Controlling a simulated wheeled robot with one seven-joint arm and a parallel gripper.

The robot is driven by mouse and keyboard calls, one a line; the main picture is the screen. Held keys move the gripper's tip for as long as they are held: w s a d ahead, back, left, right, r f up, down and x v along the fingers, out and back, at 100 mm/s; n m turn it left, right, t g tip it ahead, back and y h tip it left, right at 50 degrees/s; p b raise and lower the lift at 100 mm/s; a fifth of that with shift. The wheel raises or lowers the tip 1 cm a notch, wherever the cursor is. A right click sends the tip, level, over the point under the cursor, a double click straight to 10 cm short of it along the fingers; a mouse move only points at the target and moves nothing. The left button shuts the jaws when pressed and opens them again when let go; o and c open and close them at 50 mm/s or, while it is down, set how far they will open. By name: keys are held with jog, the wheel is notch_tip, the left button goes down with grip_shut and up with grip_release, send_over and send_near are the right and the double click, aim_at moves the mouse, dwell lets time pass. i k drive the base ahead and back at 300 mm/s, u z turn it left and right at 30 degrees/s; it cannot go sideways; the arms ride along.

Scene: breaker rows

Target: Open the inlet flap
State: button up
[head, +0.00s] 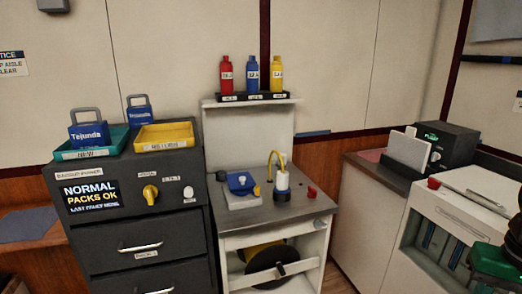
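No part is labelled as the inlet flap in a way I can read. A small white box with a blue flap-like cover (240,183) sits on the left of the grey worktop (300,208); the cover looks down, but its exact state is too small to tell. A yellow curved spout (277,158) and a white cylinder (283,181) on a dark base stand just right of it. I cannot make out my gripper in the head view.
A red knob (312,191) sits on the worktop's right. A dark drawer cabinet (140,240) with trays stands left. Red, blue and yellow bottles (252,75) stand on the shelf above. A dark green object (495,262) is at the lower right edge.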

aim_at(240, 182)
jog(key=z, duration=0.05)
jog(key=k, duration=0.55)
jog(key=u, duration=0.35)
jog(key=i, duration=1.55)
jog(key=z, duration=0.25)
